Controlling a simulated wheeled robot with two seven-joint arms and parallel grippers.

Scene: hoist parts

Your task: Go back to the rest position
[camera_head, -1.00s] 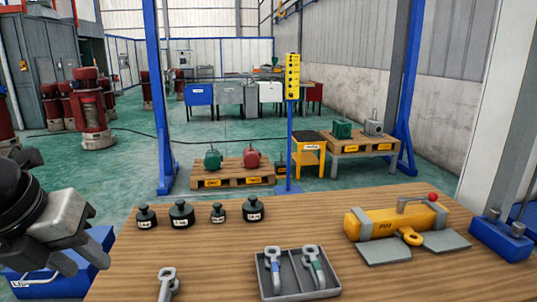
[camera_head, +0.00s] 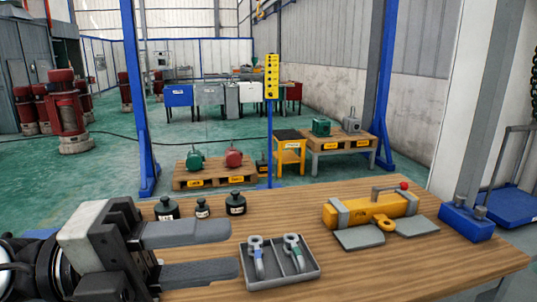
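My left gripper (camera_head: 212,254) comes in from the left edge in the head view. It is over the left front of the wooden table (camera_head: 300,215). Its two grey fingers are spread apart and point right, with nothing between them. My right gripper is not in view.
Black weights (camera_head: 236,205) stand along the table's back left. A yellow lifting magnet (camera_head: 365,210) with grey plates lies at the right, beside a blue block (camera_head: 467,222). A yellow control box (camera_head: 271,76) on a blue post stands behind the table.

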